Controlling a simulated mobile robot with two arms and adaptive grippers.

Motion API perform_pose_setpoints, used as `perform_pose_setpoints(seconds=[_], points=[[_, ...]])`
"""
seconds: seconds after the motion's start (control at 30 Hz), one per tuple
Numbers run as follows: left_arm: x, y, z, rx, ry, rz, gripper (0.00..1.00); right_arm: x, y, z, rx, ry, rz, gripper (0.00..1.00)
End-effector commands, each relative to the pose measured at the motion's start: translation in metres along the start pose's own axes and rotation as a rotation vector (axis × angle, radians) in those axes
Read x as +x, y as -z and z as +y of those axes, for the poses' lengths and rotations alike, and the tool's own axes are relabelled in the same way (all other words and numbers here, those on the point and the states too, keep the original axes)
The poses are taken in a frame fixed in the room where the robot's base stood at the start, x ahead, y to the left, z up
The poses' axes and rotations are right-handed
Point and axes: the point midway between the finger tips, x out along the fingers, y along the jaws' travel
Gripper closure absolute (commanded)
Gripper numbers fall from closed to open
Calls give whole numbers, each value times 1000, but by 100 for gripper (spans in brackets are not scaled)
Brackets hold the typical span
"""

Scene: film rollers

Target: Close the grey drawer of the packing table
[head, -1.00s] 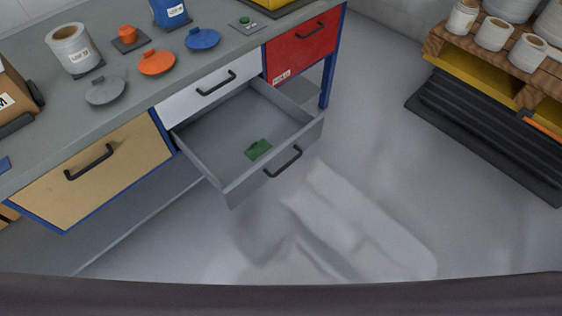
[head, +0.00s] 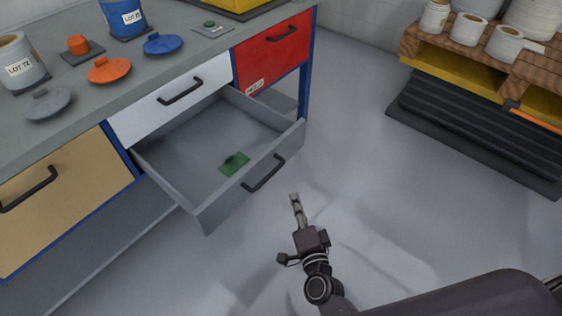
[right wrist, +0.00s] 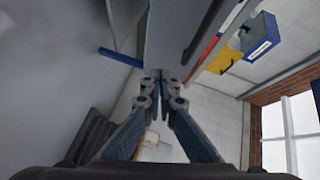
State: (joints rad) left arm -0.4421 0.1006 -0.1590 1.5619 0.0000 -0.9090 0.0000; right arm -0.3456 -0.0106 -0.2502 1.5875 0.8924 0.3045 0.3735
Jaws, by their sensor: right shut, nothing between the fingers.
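The grey drawer (head: 205,208) of the packing table (head: 75,106) is pulled out below the white drawer. Its dark handle (head: 263,174) is on the front panel, and a small green item (head: 234,163) lies inside. My right gripper (head: 295,198) is shut and empty, in front of the drawer, just right of and below the handle, apart from it in the head view. In the right wrist view its fingers (right wrist: 160,82) are together, close to a grey panel (right wrist: 178,35) at the top. My left gripper is not in view.
A white drawer (head: 172,98), a red drawer (head: 272,53) and a tan drawer (head: 55,190) are shut. Lids and containers stand on the tabletop. A wooden pallet (head: 480,55) with white rolls is at the right. The floor before the drawer is clear.

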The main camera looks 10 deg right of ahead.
Motion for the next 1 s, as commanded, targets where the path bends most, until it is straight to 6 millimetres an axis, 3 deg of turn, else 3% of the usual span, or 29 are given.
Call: perform_pose_setpoints(seconds=[0.1, 0.2, 0.43, 0.8, 1.0], points=[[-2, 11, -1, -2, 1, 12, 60, 5, 25, -30, 184, 85, 102, 100], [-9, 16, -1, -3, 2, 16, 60, 5, 38, -45, 259, 117, 141, 100], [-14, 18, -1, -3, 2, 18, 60, 27, 45, -54, 278, 126, 151, 100], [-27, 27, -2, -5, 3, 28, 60, 104, 57, -60, 275, 126, 149, 100], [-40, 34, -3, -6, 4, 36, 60, 126, 41, -67, 277, 122, 148, 100]])
